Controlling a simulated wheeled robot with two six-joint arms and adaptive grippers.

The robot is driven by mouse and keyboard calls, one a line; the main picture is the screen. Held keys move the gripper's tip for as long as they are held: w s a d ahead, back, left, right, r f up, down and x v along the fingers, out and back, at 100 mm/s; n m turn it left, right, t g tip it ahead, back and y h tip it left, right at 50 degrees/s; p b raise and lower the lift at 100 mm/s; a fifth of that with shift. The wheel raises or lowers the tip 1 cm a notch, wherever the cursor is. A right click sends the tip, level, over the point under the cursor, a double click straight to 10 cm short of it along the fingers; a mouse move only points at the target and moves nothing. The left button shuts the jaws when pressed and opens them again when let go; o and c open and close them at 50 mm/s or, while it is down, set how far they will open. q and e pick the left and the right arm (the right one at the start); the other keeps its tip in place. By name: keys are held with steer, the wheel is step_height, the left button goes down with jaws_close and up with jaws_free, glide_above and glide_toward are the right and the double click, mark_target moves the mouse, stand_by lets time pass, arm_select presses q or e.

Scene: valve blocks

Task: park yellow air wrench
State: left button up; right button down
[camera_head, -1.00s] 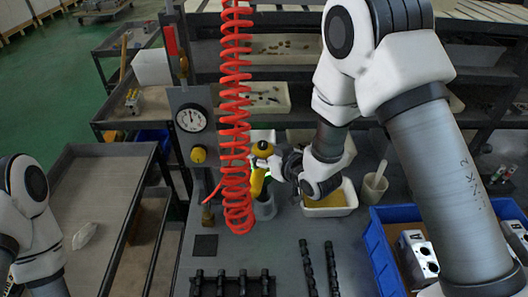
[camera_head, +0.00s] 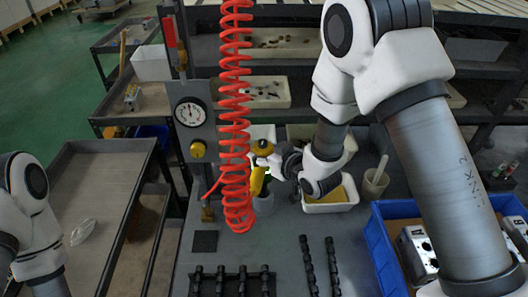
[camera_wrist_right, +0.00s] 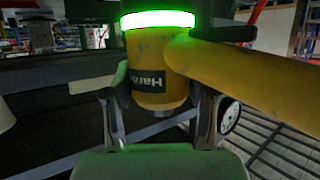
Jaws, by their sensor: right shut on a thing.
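The yellow air wrench (camera_head: 258,180) is upright behind the red coiled hose, above the workbench. My right gripper (camera_head: 274,165) is shut on it from the right, and my arm hides part of the grip. In the right wrist view, the wrench body (camera_wrist_right: 160,65) with a dark label and a glowing green ring sits between the two fingers (camera_wrist_right: 158,115). A grey cup-like holder (camera_head: 264,205) stands just below and beside the wrench's lower end. I cannot tell whether the wrench is inside it. My left arm shows at the left edge, but its gripper is out of frame.
The red coiled hose (camera_head: 237,120) hangs directly left of the wrench. A pressure gauge (camera_head: 190,112) is on a grey panel. A white tray (camera_head: 330,207), a cup with a stick (camera_head: 375,184) and a blue crate (camera_head: 377,240) stand to the right. Dark shafts (camera_head: 307,265) lie in front.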

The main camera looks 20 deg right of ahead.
mark_target(269, 174)
steer(key=shift+f+b, duration=2.8)
steer(key=shift+f, duration=0.6)
stand_by(0.4)
steer(key=shift+c, duration=1.3)
jaws_free()
steer(key=shift+s+f, duration=0.1)
steer(key=shift+f, duration=0.05)
steer(key=v, duration=0.7)
steer(key=shift+s+r, duration=0.2)
